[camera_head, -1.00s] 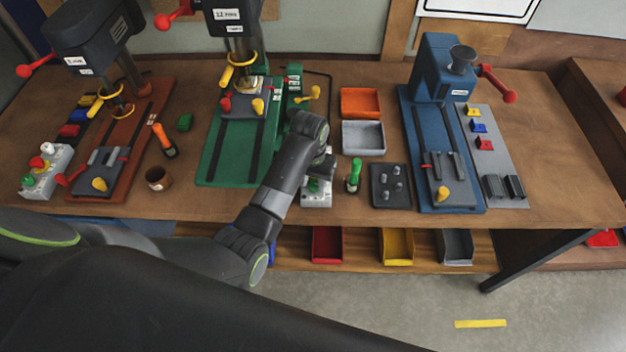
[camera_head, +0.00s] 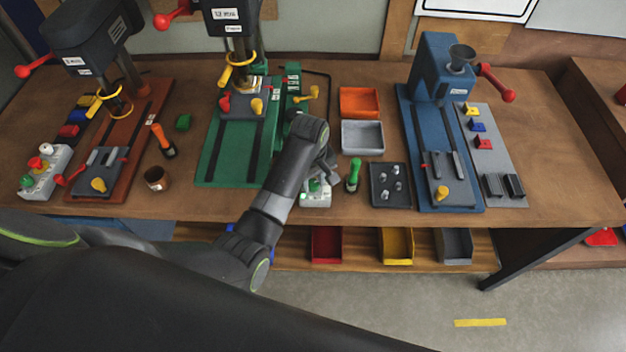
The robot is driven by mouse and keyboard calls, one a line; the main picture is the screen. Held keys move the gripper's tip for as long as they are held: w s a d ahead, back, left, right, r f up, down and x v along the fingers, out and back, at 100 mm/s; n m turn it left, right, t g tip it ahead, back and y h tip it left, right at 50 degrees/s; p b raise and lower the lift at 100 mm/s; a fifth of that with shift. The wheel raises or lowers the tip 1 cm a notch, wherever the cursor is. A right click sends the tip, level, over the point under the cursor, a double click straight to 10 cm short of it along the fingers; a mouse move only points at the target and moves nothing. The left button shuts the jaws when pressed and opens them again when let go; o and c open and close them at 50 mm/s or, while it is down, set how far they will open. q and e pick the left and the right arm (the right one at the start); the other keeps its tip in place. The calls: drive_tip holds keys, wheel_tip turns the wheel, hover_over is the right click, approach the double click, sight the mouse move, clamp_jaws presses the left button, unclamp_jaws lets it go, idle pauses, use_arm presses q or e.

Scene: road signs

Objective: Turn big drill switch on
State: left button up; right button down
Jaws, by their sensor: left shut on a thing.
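The big drill, on a green base (camera_head: 225,160), stands at the back centre with its dark head (camera_head: 228,15) cut off by the top edge. Its white switch box (camera_head: 316,199) is at the table's front, right of the green base. A bright green spot shows on the box's top. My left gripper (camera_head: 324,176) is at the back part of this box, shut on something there. My arm hides the fingertips and the switch itself. My right gripper is not in view.
A smaller drill on a brown base (camera_head: 120,140) stands left, with its own switch box (camera_head: 46,172). A green-handled tool (camera_head: 353,176) and a dark tray of pegs (camera_head: 389,185) lie just right of my gripper. A blue press (camera_head: 440,85) stands farther right.

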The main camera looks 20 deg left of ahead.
use_arm(q)
drive_tip(key=shift+w+r+n, duration=0.1)
drive_tip(key=shift+n, duration=0.4)
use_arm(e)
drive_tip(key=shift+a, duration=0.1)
use_arm(q)
drive_tip(key=o, duration=1)
drive_tip(key=shift+c, duration=0.2)
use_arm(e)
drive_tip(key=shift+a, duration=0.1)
